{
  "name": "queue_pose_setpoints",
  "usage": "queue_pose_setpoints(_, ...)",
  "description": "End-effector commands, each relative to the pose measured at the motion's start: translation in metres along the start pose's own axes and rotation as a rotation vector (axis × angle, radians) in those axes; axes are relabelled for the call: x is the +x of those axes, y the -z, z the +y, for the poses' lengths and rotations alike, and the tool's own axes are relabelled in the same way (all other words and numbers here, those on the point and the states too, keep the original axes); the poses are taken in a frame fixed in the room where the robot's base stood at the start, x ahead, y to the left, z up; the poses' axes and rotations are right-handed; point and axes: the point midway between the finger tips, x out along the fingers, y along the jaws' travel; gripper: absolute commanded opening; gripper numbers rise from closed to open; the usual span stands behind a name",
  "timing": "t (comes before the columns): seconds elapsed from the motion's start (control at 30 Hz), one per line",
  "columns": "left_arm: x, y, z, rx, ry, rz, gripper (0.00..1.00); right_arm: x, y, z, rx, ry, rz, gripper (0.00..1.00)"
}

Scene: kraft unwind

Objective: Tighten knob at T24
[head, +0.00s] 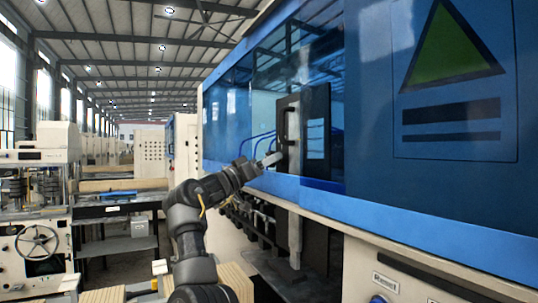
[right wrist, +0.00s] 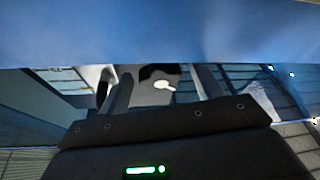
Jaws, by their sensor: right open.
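My right gripper (head: 272,159) is raised in front of the blue machine's window opening in the head view, its tip close to the dark upright panel (head: 290,135). Its two fingers stand apart in the right wrist view (right wrist: 165,82). Beyond them is a pale surface with a dark rounded shape and a bright spot (right wrist: 165,86); I cannot tell what it is, or whether anything touches the fingers. No T24 mark is readable. A small blue knob-like part (head: 378,299) shows at the bottom edge of the head view, below a label plate (head: 385,282). My left gripper is not in view.
The blue and cream machine (head: 390,215) fills the right side, its long blue ledge running close beside my right arm. A blue surface (right wrist: 160,30) fills the top of the wrist view. A workbench (head: 118,208) and a cream machine with a handwheel (head: 37,242) stand at left.

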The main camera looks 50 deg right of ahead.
Motion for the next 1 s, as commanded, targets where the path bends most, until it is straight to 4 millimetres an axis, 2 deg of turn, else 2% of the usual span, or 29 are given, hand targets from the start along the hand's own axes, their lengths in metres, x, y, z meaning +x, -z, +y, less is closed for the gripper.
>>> queue_pose_setpoints(0.13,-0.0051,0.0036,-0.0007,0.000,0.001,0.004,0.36,0.0086,-0.0001,-0.0002,-0.001,0.001,0.000,0.66)
queue_pose_setpoints(0.4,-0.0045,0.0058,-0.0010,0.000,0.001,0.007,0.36,0.0094,-0.0010,-0.0004,0.000,0.001,0.000,0.66)
queue_pose_setpoints(0.73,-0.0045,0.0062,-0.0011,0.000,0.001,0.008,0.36,0.0092,-0.0007,-0.0002,0.000,0.000,0.000,0.24)
queue_pose_setpoints(1.0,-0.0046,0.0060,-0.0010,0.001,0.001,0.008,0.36,0.0094,-0.0005,-0.0002,0.028,-0.012,-0.001,0.22)
